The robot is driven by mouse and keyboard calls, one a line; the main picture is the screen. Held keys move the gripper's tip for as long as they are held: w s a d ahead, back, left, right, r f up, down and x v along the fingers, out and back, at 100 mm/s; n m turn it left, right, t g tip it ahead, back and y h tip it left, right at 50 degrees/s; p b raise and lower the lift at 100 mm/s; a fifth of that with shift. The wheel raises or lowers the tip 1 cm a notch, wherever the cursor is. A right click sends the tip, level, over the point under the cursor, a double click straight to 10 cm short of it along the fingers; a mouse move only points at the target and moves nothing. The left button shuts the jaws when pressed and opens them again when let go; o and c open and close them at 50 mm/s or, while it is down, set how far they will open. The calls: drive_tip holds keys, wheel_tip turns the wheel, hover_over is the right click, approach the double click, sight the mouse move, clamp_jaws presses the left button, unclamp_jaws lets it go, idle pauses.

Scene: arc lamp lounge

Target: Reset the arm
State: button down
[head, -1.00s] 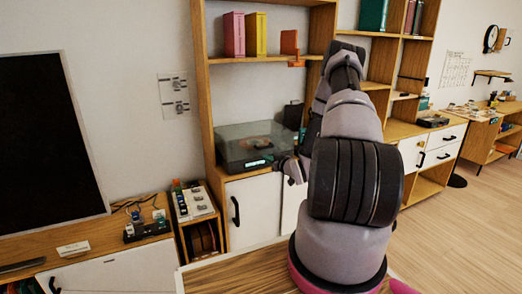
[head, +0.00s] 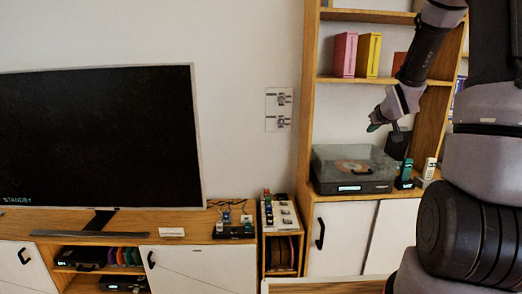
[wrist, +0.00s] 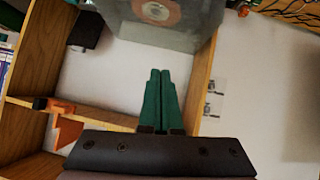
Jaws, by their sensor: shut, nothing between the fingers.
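My gripper (head: 374,126) is in the upper right of the head view, raised in front of the wooden shelf unit, above the turntable. It also shows in the wrist view (wrist: 160,73), where its two green fingers lie together with nothing between them. My arm comes down to it from the upper right and covers the right side of the head view.
A turntable with a clear lid (head: 354,168) sits on the shelf unit (head: 308,125). Pink (head: 345,54) and yellow (head: 368,54) binders stand on a shelf above. A large dark TV (head: 100,140) stands on a low cabinet (head: 205,262) at left.

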drive_tip(key=s+a+r+m+g, duration=0.1)
drive_tip(key=s+a+r+m, duration=0.1)
drive_tip(key=s+a+r, duration=0.35)
drive_tip(key=s+a+r+m+g, duration=0.1)
drive_tip(key=s+a+r, duration=0.1)
drive_tip(key=s+r, duration=0.65)
drive_tip(key=s+a+r+m+y, duration=0.1)
drive_tip(key=s+a, duration=0.2)
drive_tip(key=s, duration=0.6)
drive_tip(key=s+a+m+g+y, duration=0.1)
drive_tip(key=s+a, duration=0.3)
drive_tip(key=s, duration=0.6)
drive_tip(key=shift+a+r+g+y, duration=0.25)
drive_tip(key=shift+r+g+y, duration=0.1)
drive_tip(key=shift+y, duration=0.25)
